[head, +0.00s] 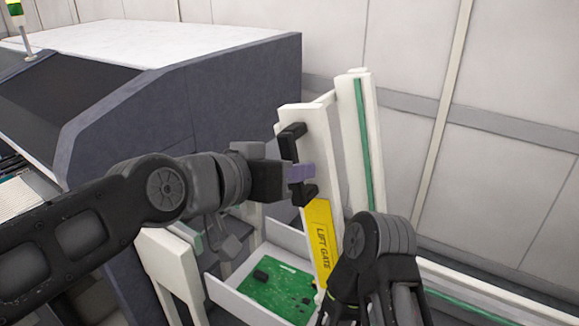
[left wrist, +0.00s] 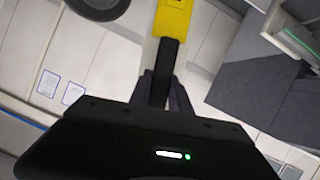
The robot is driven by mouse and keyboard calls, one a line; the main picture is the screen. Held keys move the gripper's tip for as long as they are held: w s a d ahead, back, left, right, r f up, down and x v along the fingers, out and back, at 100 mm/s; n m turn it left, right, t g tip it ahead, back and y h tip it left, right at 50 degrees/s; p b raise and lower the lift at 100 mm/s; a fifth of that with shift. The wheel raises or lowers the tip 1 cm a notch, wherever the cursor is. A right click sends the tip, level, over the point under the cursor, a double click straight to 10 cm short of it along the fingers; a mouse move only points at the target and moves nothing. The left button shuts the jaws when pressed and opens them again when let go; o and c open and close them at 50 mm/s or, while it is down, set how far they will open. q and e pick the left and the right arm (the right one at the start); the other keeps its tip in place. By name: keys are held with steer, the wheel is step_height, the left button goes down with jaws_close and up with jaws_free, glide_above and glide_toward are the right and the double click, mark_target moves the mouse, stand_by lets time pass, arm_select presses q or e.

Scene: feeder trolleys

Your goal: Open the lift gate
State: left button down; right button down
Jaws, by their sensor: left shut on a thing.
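The lift gate (head: 313,123) is a white upright panel with a yellow "LIFT GATE" label (head: 321,243) low on it. It stands slightly tilted in the head view. A black handle (head: 292,132) is fixed to its upper face. My left gripper (head: 300,172) reaches in from the left and is shut on the handle at its middle. In the left wrist view the dark handle bar (left wrist: 168,55) runs between the fingers, with the yellow label (left wrist: 173,17) beyond it. My right arm shows at the lower right of the head view; its gripper fingertips cannot be made out.
A white tray (head: 236,303) with a green circuit board (head: 266,291) lies below the gate. A white post with a green strip (head: 362,130) stands behind the gate. A large dark grey machine (head: 235,95) fills the left, and a panelled wall (head: 520,80) closes the back.

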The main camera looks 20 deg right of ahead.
arm_select(q)
steer(key=c, duration=1.2)
jaws_free()
steer(key=shift+f, duration=0.15)
steer(key=shift+a, duration=0.1)
steer(key=shift+a, duration=0.15)
steer(key=b+v, duration=0.3)
steer(key=v, duration=0.4)
steer(key=shift+s+r, duration=0.2)
steer(key=shift+r, duration=0.05)
